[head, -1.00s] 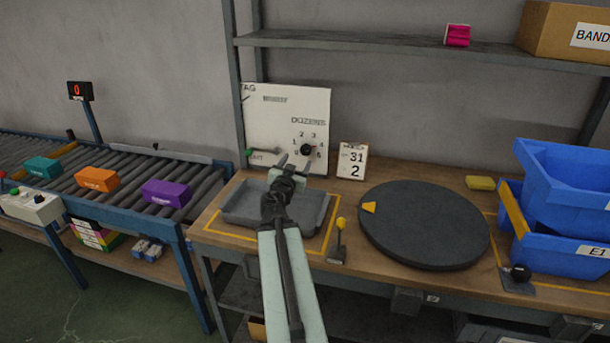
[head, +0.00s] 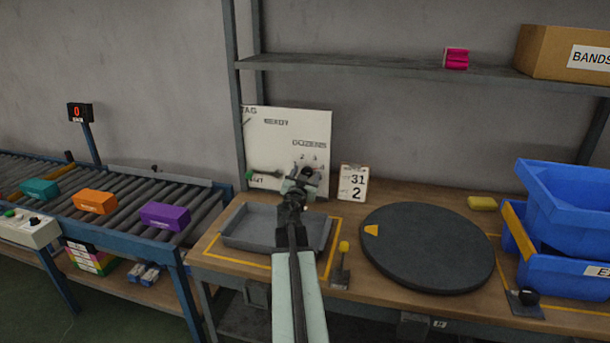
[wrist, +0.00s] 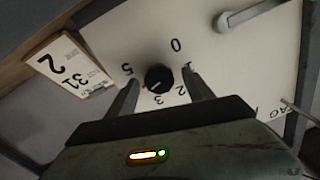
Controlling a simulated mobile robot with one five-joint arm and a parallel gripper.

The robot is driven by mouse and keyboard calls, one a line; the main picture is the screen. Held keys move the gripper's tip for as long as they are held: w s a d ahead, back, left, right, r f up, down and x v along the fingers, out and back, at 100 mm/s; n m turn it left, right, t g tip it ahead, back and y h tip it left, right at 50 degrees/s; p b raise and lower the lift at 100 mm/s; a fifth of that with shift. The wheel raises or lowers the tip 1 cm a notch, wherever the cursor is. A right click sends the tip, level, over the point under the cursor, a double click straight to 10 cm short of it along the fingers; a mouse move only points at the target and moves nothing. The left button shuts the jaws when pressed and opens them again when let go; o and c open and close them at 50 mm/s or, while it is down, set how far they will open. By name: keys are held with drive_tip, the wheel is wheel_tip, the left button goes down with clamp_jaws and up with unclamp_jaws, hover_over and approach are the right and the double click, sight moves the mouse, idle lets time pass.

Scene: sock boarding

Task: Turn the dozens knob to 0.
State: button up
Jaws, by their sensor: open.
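The dozens knob (wrist: 159,77) is a round black knob on a white panel (wrist: 235,62), with printed numbers around it. In the wrist view a small reddish mark on its lower left rim faces the gap between 3 and 5; the 4 is not clearly visible there. The 0 (wrist: 176,45) is printed above the knob in that view. My gripper (wrist: 160,84) is open, with one finger on each side of the knob; I cannot tell whether they touch it. In the head view my gripper (head: 300,184) is at the panel and partly covers the dial.
A card reading 31 and 2 (head: 353,183) stands right of the panel. A grey tray (head: 240,238) lies below my arm, with a yellow-topped lever (head: 343,248) beside it. A dark turntable (head: 430,250) and blue bins (head: 560,265) are to the right.

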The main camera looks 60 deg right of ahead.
clamp_jaws()
drive_tip(key=shift+w, duration=0.15)
drive_tip(key=shift+n, duration=0.3)
